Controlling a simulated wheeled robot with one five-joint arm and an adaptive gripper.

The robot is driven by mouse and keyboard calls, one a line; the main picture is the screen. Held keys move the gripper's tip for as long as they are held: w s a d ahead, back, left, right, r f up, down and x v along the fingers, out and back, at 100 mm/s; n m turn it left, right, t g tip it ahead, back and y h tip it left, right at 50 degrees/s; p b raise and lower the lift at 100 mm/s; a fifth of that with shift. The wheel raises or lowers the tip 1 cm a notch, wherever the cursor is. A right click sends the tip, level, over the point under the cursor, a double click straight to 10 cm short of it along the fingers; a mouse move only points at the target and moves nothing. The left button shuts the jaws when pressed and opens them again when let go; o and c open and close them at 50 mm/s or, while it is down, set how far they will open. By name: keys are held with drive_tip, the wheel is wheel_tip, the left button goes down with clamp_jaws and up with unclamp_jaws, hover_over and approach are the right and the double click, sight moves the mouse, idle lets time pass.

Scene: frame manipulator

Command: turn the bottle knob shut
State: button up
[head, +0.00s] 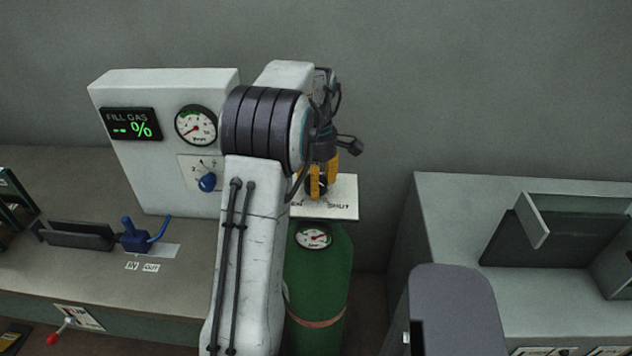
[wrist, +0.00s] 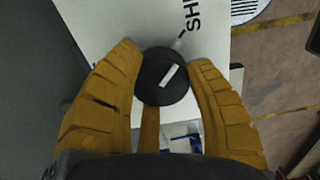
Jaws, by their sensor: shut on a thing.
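The bottle knob (wrist: 163,77) is a round black knob with a white pointer line, seen in the wrist view between my yellow fingers. The line slants up to the right. My gripper (wrist: 168,84) is shut on the knob, with fingers on its left and right sides. In the head view my gripper (head: 320,187) points down at the knob, which it mostly hides. A white plate (head: 342,205) marked "SHUT" lies around the knob, above the green bottle (head: 324,268). The bottle's round gauge (head: 313,236) has a red needle.
A white panel at the left carries a "FILL GAS" display (head: 131,124) reading "-- %", a gauge (head: 196,125) and a blue knob (head: 207,181). A blue lever valve (head: 138,236) sits on the left bench. A grey bench (head: 440,210) with an open box stands at the right.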

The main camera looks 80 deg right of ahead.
drive_tip(key=shift+f, duration=0.15)
drive_tip(key=o, duration=1.2)
drive_tip(key=shift+r, duration=6.1)
